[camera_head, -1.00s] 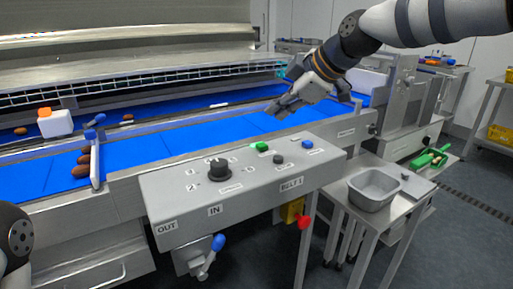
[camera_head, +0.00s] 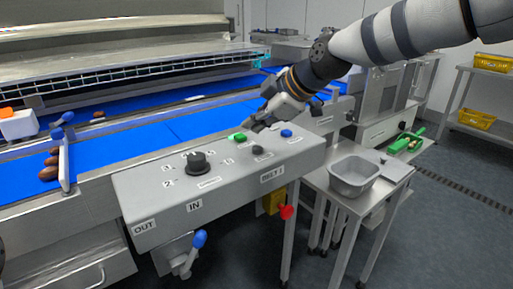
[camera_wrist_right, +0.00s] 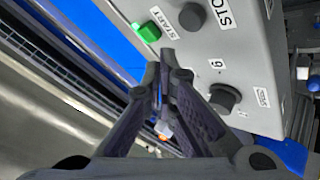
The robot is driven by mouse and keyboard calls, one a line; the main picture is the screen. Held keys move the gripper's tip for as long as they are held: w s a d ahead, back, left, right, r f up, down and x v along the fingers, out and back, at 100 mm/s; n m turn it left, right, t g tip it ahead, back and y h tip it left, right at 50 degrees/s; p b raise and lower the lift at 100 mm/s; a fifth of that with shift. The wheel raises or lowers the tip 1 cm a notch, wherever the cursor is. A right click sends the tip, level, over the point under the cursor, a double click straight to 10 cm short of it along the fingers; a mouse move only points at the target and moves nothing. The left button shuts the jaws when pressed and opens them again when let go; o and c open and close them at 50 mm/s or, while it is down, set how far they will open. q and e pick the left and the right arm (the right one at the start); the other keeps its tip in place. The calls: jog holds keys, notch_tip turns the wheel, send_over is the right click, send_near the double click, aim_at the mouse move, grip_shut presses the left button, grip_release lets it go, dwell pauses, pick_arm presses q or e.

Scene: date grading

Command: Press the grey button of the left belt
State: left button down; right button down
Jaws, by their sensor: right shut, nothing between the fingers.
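The grey control box (camera_head: 232,190) labelled BELT 1 stands in front of the blue belt. The dark grey button (camera_head: 258,150) is on its top, near the green button (camera_head: 238,137). In the right wrist view the grey button (camera_wrist_right: 192,17) is beside a STOP label and the green button (camera_wrist_right: 147,31) beside START. My right gripper (camera_head: 253,126) is shut and empty, over the back of the box near the green button. In the right wrist view its fingertips (camera_wrist_right: 166,58) appear just below both buttons, apart from the grey one. My left gripper is out of view.
A black knob (camera_head: 197,163) and a blue button (camera_head: 286,133) are also on the box. A blue-handled lever (camera_head: 199,240) and a red knob (camera_head: 287,212) are below it. A metal bin (camera_head: 354,176) stands on a side table. Brown dates lie on the belt at left.

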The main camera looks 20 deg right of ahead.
aim_at(256, 148)
jog(key=shift+f, duration=1.1)
jog(key=shift+f, duration=0.15)
dwell(0.5)
jog(key=shift+f, duration=0.3)
jog(key=shift+f, duration=0.5)
dwell(0.7)
jog(key=shift+r, duration=0.9)
jog(key=shift+r, duration=0.1)
